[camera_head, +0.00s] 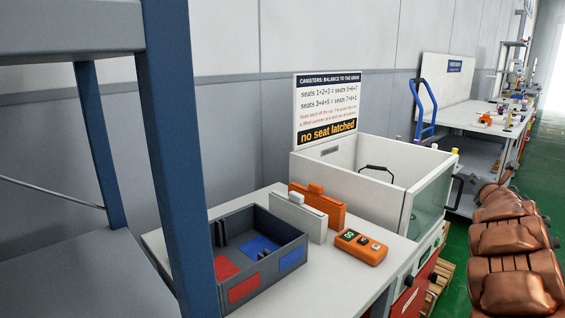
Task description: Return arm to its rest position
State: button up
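The copper-coloured linked segments along the right edge look like my arm, running from the bottom right up toward the white bin. My gripper cannot be made out in this view, so its fingers and anything in them are not seen. The white table (372,281) carries a dark grey divided tray (243,282) with red and blue panels. Behind the tray stand a white block (297,219) and an orange block (327,208). An orange handheld device (361,248) with a green display lies to their right.
A white open bin (328,169) with a clear front stands beyond the table, below a sign (327,107) reading "no seat latched". A blue rack post (178,150) stands close at left. A cluttered bench (465,118) is at the back. The green floor (535,150) is clear at far right.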

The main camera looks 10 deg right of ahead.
jog(key=s+a+r+m+g+h+p, duration=0.2)
jog(key=s+a+r+m+g+p, duration=0.25)
jog(key=a+r+m, duration=0.35)
jog(key=s+a+r+m+g+y+p, duration=0.1)
jog(key=s+a+m+g+p, duration=0.2)
jog(key=a, duration=0.4)
jog(key=s+a+r+m+g+y+p, duration=0.1)
jog(key=s+a+r+m+p, duration=0.15)
jog(key=s+a+m, duration=0.35)
jog(key=s+a+f+m+g+y+p, duration=0.2)
jog(key=s+a+m+g+y+p, duration=0.1)
jog(key=s+a, duration=1.2)
jog(key=s+a+f+m+g+y+p, duration=0.3)
jog(key=s+a+y+p, duration=0.3)
jog(key=s+a, duration=1)
jog(key=a+m+g+p, duration=0.1)
jog(key=a, duration=0.6)
jog(key=shift+s+a+y, duration=0.25)
jog(key=shift+a+y, duration=0.05)
